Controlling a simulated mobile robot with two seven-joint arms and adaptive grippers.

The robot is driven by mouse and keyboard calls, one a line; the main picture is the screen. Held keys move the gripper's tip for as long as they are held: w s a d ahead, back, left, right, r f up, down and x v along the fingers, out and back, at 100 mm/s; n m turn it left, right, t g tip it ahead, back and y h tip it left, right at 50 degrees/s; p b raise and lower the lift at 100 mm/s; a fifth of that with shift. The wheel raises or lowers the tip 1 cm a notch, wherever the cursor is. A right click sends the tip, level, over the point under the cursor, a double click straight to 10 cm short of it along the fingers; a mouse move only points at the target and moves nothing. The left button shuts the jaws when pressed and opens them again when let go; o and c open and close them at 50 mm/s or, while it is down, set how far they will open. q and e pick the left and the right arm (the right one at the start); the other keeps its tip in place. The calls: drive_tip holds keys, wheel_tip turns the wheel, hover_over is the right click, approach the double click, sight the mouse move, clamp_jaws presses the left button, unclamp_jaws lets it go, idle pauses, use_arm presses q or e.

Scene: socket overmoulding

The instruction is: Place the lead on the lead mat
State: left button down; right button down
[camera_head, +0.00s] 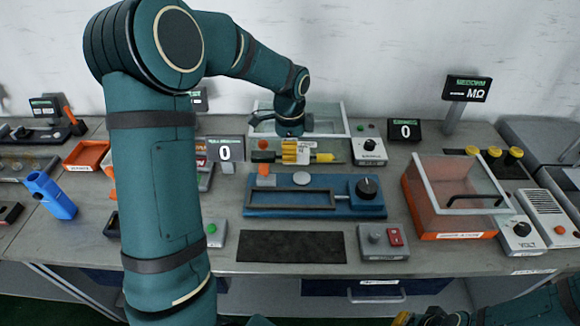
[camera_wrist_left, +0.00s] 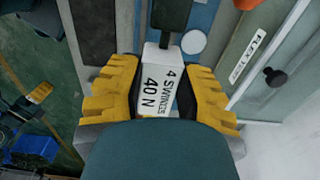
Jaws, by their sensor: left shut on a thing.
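My left gripper (camera_head: 297,156) has yellow fingers and is over the back of the blue fixture. In the left wrist view it is shut on a white block (camera_wrist_left: 158,85) labelled "40 N", with a dark piece at its far end. I cannot tell whether this block belongs to the lead; no separate lead can be made out. A bare black mat (camera_head: 291,247) lies at the table's front, well in front of the left gripper; its name cannot be read. My right gripper (camera_head: 418,318) shows only partly at the bottom edge, and its fingers are unclear.
The blue fixture (camera_head: 270,212) with a dark knob stands behind the mat. A small switch box (camera_head: 382,242) is right of the mat, a green-button box (camera_head: 213,234) left of it. An orange-based clear box (camera_head: 457,195) stands at right. A blue holder (camera_head: 50,196) is at left.

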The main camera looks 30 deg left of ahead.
use_arm(q)
drive_tip(key=s+d+f, duration=0.8)
drive_tip(key=s+f, duration=0.1)
drive_tip(key=s, duration=0.3)
drive_tip(key=b, duration=0.1)
hover_over(290, 246)
wheel_tip(290, 246, down, 5)
drive_tip(key=shift+f, duration=0.15)
drive_tip(key=shift+f+b, duration=0.7)
drive_tip(key=shift+f, duration=1.5)
drive_tip(key=shift+f, duration=0.15)
drive_tip(key=c, duration=0.7)
unclamp_jaws()
